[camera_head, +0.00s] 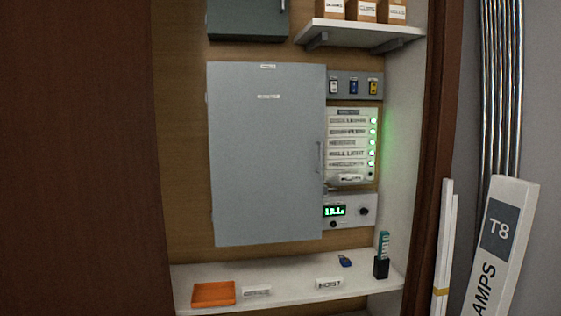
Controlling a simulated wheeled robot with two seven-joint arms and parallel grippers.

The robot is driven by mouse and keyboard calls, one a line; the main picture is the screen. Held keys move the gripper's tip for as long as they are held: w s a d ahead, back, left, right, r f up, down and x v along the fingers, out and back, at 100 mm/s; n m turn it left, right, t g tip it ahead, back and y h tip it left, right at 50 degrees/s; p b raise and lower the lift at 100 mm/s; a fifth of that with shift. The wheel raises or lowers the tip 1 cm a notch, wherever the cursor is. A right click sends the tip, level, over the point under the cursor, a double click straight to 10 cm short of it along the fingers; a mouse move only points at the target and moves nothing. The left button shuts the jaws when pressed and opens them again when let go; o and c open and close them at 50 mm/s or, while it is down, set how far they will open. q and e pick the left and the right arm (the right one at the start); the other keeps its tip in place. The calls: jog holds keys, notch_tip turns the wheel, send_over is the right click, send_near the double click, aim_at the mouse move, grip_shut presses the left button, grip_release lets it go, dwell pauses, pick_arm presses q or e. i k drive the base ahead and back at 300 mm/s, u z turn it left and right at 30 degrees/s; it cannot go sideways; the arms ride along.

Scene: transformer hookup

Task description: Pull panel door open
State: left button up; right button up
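The panel door (266,165) is a large flat grey door on the wooden back wall, in the middle of the head view. Small hinge-like tabs show at its left edge. A slim vertical handle (320,158) sits near its right edge. The door looks shut or almost shut; a small gap at its right edge cannot be ruled out. What lies behind it is hidden. Neither of my grippers is in view.
Right of the door are a switch strip (355,85), a labelled panel with green lights (351,145) and a green-display unit (348,211). Below, a white shelf (290,273) holds an orange tray (214,293). A brown panel (75,160) fills the left; a lamp box (500,240) leans right.

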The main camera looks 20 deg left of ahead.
aim_at(266, 121)
jog(key=u, duration=0.25)
jog(key=i, duration=1.65)
